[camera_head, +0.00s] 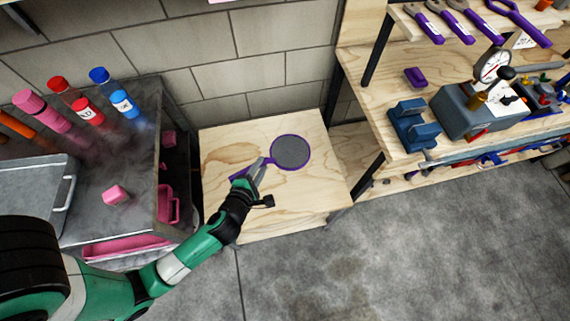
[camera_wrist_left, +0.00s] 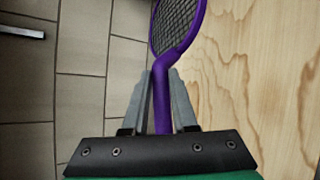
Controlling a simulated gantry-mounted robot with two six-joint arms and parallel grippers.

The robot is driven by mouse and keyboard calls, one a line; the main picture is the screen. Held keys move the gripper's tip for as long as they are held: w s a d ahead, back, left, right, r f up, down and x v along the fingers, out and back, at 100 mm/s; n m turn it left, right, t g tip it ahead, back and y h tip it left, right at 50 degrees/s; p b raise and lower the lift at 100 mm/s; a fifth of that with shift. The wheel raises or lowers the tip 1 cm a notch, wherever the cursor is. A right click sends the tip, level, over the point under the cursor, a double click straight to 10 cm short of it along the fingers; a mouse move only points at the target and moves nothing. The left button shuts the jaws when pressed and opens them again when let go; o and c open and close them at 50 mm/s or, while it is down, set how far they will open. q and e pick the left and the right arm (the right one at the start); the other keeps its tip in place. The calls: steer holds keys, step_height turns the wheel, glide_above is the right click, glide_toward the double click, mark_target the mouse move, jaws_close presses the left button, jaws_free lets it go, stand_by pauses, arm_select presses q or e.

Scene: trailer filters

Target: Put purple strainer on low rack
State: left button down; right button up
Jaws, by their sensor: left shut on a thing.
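The purple strainer (camera_head: 291,151) has a round grey mesh, a purple rim and a purple handle. In the head view it is over the light wooden low rack (camera_head: 325,190), mesh toward the back. My left gripper (camera_head: 258,168) is shut on its handle. In the left wrist view the handle of the strainer (camera_wrist_left: 172,62) runs between the two grey fingers of my left gripper (camera_wrist_left: 162,95), and the mesh extends past the top edge. I cannot tell whether the strainer touches the wood. My right gripper is not in view.
A dark cart (camera_head: 140,175) with bottles and a pink block (camera_head: 116,195) stands at left. A wooden shelf unit (camera_head: 385,90) with purple-handled tools, a gauge and a blue block (camera_head: 412,125) stands at right. A grey block wall (camera_head: 230,50) is behind. The front floor is clear.

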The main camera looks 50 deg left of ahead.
arm_select(q)
steer(key=s+a+f, duration=0.2)
steer(key=s+f, duration=0.6)
steer(key=f, duration=0.1)
steer(key=shift+n, duration=0.3)
steer(key=b+x, duration=0.3)
steer(key=x, duration=0.2)
steer(key=d+f+b+x, duration=0.1)
steer(key=b+x, duration=0.2)
steer(key=x, duration=0.2)
steer(key=f+b+x, duration=0.1)
steer(key=b+x, duration=0.1)
steer(key=x, duration=0.3)
steer(key=shift+w+d+f+b, duration=0.1)
steer(key=shift+w+f+b, duration=0.15)
steer(key=shift+b, duration=0.15)
steer(key=shift+w+f, duration=0.1)
steer(key=f+b, duration=0.2)
steer(key=b, duration=0.1)
steer(key=w+f+b, duration=0.1)
steer(key=f, duration=0.1)
steer(key=shift+a+b, duration=0.35)
steer(key=shift+s, duration=0.1)
steer(key=shift+r, duration=0.1)
steer(key=c, duration=0.7)
jaws_free()
